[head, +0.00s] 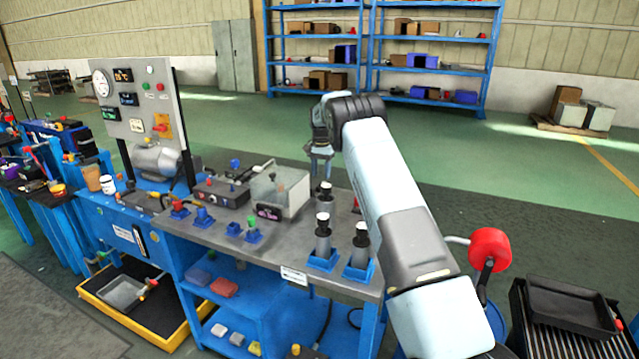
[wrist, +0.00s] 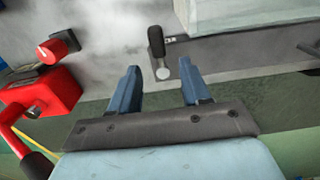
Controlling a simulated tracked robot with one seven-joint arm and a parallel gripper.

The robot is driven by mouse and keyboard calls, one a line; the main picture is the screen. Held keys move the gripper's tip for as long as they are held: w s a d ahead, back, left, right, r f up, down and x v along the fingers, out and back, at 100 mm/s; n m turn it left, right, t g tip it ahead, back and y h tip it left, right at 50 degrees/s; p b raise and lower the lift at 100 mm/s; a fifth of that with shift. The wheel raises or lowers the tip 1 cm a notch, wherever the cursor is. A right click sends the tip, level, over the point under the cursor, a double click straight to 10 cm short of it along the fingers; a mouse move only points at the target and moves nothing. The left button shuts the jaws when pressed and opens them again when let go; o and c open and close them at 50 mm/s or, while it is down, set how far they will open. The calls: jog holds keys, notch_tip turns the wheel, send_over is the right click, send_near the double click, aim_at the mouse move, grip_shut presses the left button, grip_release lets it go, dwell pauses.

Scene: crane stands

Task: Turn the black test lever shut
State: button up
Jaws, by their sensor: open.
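A black-handled lever (wrist: 156,42) with a round pale metal end shows in the wrist view, beside a grey base. It lies just beyond the gap between my fingertips, and I see no contact with it. My gripper (wrist: 160,68) is open and empty, with its two blue fingers either side of the lever's line. In the head view my gripper (head: 321,168) hangs fingers down over the far side of the workbench. I cannot clearly pick out the lever in the head view.
A red fitting (wrist: 42,98) with a red knob stands left of my fingers. A pale box (wrist: 240,12) is at upper right. On the workbench (head: 290,240), black-topped cylinders (head: 323,240) stand in blue holders near my arm. A gauge panel (head: 138,105) rises at the left.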

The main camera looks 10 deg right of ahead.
jog(key=shift+f, duration=2.4)
jog(key=shift+c, duration=0.2)
grip_shut()
jog(key=shift+a, duration=0.2)
